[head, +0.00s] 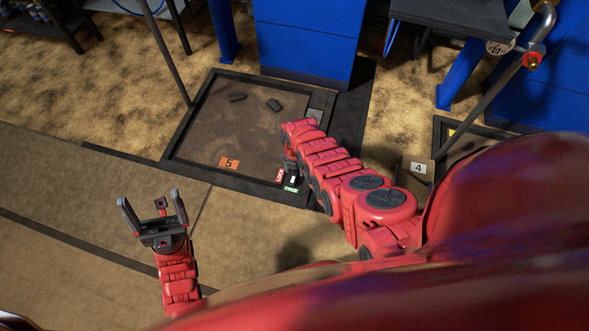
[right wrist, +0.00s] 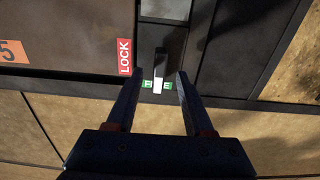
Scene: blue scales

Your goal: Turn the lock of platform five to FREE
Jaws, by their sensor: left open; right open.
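Platform five (head: 173,143) is a dark-framed floor plate with an orange "5" sign (head: 229,163). At its near right corner is the lock lever (head: 293,180), black with a white end. A red LOCK label (head: 280,175) and a green FREE label (head: 291,189) are beside it. In the right wrist view the lever (right wrist: 159,68) has its white end over the middle of the green label (right wrist: 148,85), away from the red LOCK label (right wrist: 124,57). My right gripper (right wrist: 158,76) is open, its fingers either side of the lever with gaps showing. My left gripper (head: 149,196) is open and empty.
Two small dark blocks (head: 273,105) lie on the platform. A blue cabinet (head: 306,40) stands behind it. A "4" sign (head: 420,168) marks another platform at the right. The floor at the left is clear.

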